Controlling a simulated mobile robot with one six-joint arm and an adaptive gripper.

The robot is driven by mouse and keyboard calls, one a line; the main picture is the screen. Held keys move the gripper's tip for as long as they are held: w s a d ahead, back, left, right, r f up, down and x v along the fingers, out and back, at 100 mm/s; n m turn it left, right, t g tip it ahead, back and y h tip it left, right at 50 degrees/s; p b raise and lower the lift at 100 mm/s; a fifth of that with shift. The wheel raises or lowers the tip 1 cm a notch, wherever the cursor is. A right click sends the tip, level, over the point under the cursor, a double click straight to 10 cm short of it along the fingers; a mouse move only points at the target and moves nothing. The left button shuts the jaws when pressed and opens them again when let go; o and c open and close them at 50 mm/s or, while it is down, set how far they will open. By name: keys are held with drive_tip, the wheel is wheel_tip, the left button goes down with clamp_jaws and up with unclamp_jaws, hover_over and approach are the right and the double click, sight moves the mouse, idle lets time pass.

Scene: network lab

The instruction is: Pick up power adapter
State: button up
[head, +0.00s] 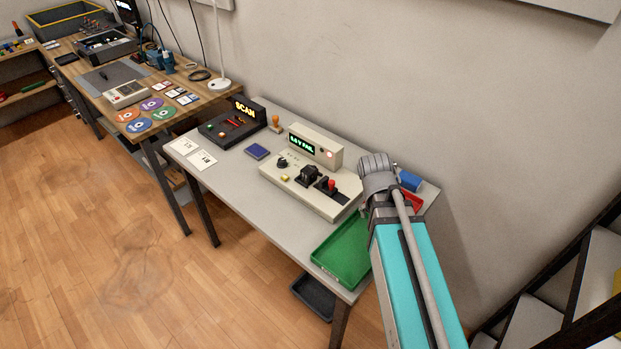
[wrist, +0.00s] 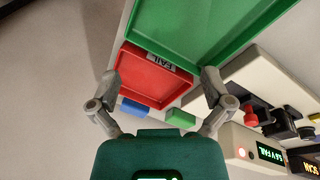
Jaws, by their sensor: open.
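A black block that looks like the power adapter (head: 308,175) sits on the beige tester (head: 325,207), left of a red knob. The tester display reads FAIL. In the wrist view, dark parts on the tester (wrist: 281,122) show at the right, but I cannot tell the adapter's outline clearly. My gripper (wrist: 161,78) is open and empty, its fingers spread over the red tray (wrist: 128,72) labelled FAIL, to the side of the tester. In the head view my arm hides the fingers.
A green tray (head: 340,252) lies at the table's front right, beside the red tray. A blue object (head: 410,181) is near the wall. A SCAN unit (head: 228,128), blue pad (head: 257,151), stamp (head: 275,122) and two cards stand left. A wooden bench (head: 190,87) is farther left.

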sight(304, 174)
drive_tip(key=w+a+f+m+t+h+b, duration=0.1)
drive_tip(key=w+a+b, duration=0.1)
drive_tip(key=w+a, duration=0.1)
drive_tip(key=w+a+f+m+t+h+b, duration=0.1)
drive_tip(key=w+a+t+h+b, duration=0.1)
drive_tip(key=a, duration=0.3)
drive_tip(key=w+a+f+m+t+h+b, duration=0.1)
drive_tip(key=w+a+b, duration=0.1)
drive_tip(key=w+a, duration=0.2)
drive_tip(key=shift+w+a+m+h+b, duration=0.15)
drive_tip(key=shift+a+m+h+b, duration=0.15)
drive_tip(key=shift+a+b, duration=0.15)
drive_tip(key=w+a+r+m+t+b, duration=0.1)
drive_tip(key=a+t+b, duration=0.1)
drive_tip(key=a, duration=0.5)
drive_tip(key=w+a+r+m+t+h+b, duration=0.1)
drive_tip(key=a+t, duration=0.3)
drive_tip(key=a, duration=0.4)
drive_tip(key=shift+w+a+m+h+b, duration=0.25)
drive_tip(key=shift+m+h+b, duration=0.05)
drive_tip(key=shift+b, duration=0.4)
drive_tip(key=b+x, duration=0.3)
drive_tip(key=x, duration=0.4)
drive_tip(key=shift+f, duration=0.15)
drive_tip(key=shift+x, duration=0.75)
drive_tip(key=shift+w, duration=0.15)
